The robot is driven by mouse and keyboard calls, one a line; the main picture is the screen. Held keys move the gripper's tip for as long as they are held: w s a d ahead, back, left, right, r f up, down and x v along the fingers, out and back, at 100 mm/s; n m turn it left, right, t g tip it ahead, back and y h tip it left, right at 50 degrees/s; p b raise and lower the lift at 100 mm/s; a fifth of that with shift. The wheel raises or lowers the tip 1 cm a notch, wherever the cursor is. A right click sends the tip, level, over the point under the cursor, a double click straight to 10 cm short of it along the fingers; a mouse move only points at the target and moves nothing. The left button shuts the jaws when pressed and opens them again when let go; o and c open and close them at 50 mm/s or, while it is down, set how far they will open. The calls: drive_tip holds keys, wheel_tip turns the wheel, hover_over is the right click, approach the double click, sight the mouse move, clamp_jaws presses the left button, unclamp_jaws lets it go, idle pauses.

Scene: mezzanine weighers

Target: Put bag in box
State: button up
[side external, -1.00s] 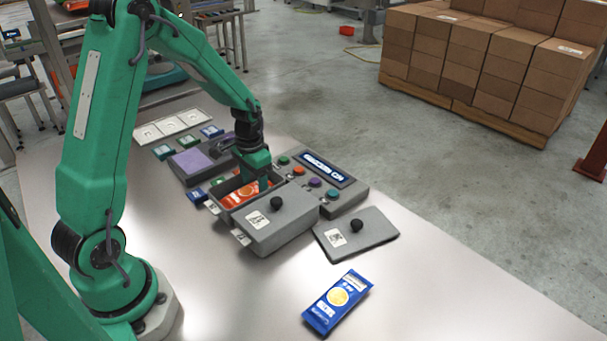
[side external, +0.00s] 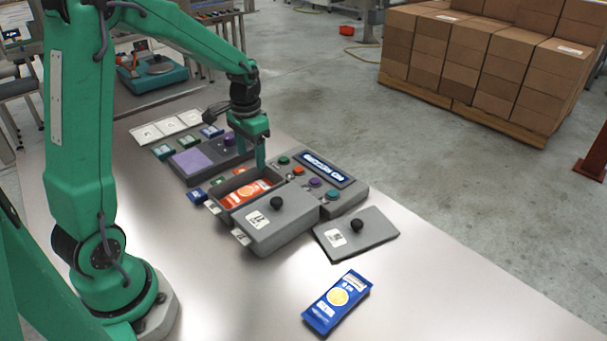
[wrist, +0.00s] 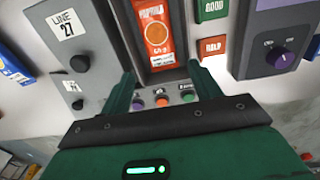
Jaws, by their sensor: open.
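An orange bag (side external: 245,192) with a round pale mark lies inside an open grey box (side external: 270,173). The bag also shows between the box walls in the wrist view (wrist: 156,36). A blue bag (side external: 338,302) with a yellow circle lies flat on the table, in front of the box. My gripper (side external: 263,160) is open and empty, pointing down just above the box. In the wrist view its two fingers (wrist: 165,88) stand apart, with the orange bag beyond them.
A grey lid-like block with a black knob (side external: 273,222) adjoins the box; a loose knobbed lid (side external: 356,236) lies to its right. A button panel with a lit display (side external: 325,169) stands behind. A purple-topped unit (side external: 192,160) is left. The front-right table (side external: 450,290) is clear.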

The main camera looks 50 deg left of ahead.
wheel_tip(320, 180, up, 4)
drive_tip(key=shift+r, duration=0.1)
drive_tip(key=shift+r, duration=0.1)
idle(0.7)
drive_tip(key=s+d+r+t, duration=0.2)
drive_tip(key=s+d+r, duration=0.2)
drive_tip(key=s+d, duration=0.2)
drive_tip(key=s+d+r+t, duration=0.3)
drive_tip(key=s+d, duration=0.3)
drive_tip(key=s, duration=0.3)
drive_tip(key=shift+s+d+r+t, duration=0.3)
drive_tip(key=shift+s+r, duration=0.1)
drive_tip(key=shift+r, duration=0.3)
drive_tip(key=shift+o, duration=0.3)
